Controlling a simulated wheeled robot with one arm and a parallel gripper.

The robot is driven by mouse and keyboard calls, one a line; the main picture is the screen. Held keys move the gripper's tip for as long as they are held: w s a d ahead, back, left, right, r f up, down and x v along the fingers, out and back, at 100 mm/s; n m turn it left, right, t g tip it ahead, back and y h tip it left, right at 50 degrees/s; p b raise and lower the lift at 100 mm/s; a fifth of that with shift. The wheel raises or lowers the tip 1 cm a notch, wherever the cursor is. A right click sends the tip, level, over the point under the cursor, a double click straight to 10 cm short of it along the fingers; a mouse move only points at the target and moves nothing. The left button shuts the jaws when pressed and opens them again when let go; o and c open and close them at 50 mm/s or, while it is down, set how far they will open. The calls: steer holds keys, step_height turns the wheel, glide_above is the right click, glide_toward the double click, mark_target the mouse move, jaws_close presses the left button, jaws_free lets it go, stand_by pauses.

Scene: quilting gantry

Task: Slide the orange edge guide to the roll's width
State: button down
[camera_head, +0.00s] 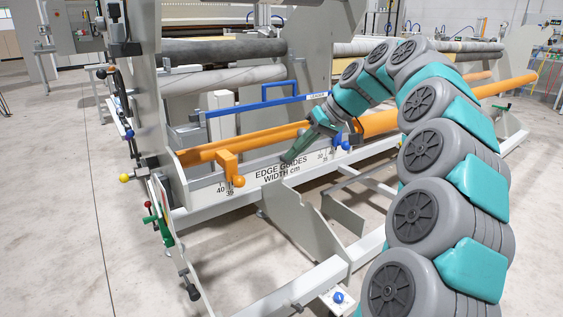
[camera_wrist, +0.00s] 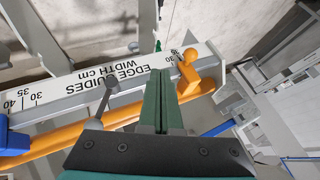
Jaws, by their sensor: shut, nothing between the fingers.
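The orange edge guide (camera_head: 228,165), a block with a round knob, sits toward the left end of the white scale rail in the head view, beside the printed 40 and 35. In the wrist view the orange edge guide (camera_wrist: 188,78) is just right of the fingers, by the printed 30. My gripper (camera_head: 288,158) is shut and empty, pointing down at the rail right of the guide, near the EDGE GUIDES label; its closed green fingers (camera_wrist: 160,75) show in the wrist view. I cannot tell whether they touch anything.
A blue guide (camera_head: 341,140) sits further right on the rail (camera_head: 205,200). A long orange tube (camera_head: 270,136) runs behind the rail. A blue handle (camera_head: 280,90) stands above it. Dark and grey rolls (camera_head: 225,50) lie higher up. Grey plates (camera_head: 335,215) stand in front.

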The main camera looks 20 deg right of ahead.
mark_target(231, 169)
steer(key=w+a+f+p, duration=0.1)
steer(key=w+a+f, duration=0.1)
steer(key=a+f, duration=0.4)
steer(key=shift+w+a+f, duration=0.25)
steer(key=shift+w+a, duration=0.15)
steer(key=shift+a, duration=1.15)
steer(key=shift+s+a+r, duration=0.1)
steer(key=shift+s+a, duration=0.05)
steer(key=shift+a, duration=0.5)
